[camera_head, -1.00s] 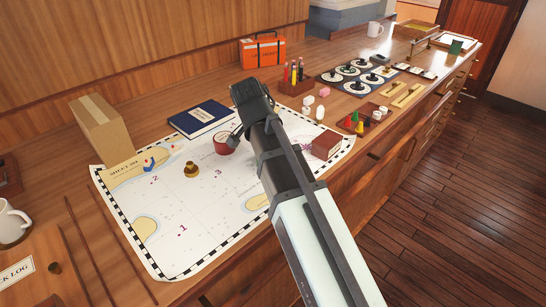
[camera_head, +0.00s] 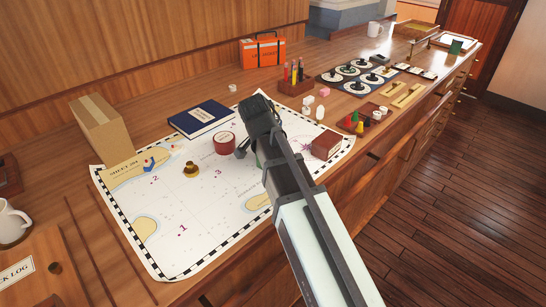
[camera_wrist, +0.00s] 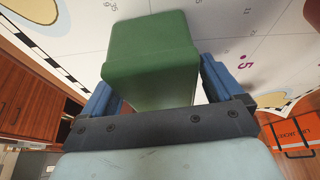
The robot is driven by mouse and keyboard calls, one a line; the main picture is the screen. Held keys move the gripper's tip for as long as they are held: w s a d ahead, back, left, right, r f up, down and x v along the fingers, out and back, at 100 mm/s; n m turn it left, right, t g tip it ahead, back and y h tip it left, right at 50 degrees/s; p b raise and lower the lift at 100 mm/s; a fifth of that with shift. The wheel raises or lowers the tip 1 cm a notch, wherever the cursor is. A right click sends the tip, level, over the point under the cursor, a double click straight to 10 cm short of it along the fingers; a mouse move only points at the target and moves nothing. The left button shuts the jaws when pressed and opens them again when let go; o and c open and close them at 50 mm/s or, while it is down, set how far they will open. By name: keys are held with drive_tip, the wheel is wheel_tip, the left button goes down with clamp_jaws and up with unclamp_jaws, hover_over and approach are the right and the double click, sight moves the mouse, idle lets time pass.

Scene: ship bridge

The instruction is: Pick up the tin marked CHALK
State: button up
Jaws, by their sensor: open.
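A green tin-like block (camera_wrist: 150,50) stands between the two blue fingers of my gripper (camera_wrist: 160,88) in the wrist view. The fingers are apart, and I cannot tell whether either touches it. No lettering shows on its visible faces. In the head view my gripper (camera_head: 250,150) is low over the right part of the chart, its fingers mostly hidden by my arm. A sliver of green (camera_head: 259,156) shows beside it. A round dark red tin (camera_head: 224,143) stands just left of the gripper. I cannot read the word CHALK anywhere.
A dark red box (camera_head: 326,145) sits on the chart (camera_head: 190,215) to the right. A brass object (camera_head: 191,170), a blue book (camera_head: 201,118) and a cardboard box (camera_head: 103,130) are to the left. A pencil holder (camera_head: 295,85) stands behind. The chart's front left is clear.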

drive_tip(key=shift+f, duration=0.1)
drive_tip(key=c, duration=1.2)
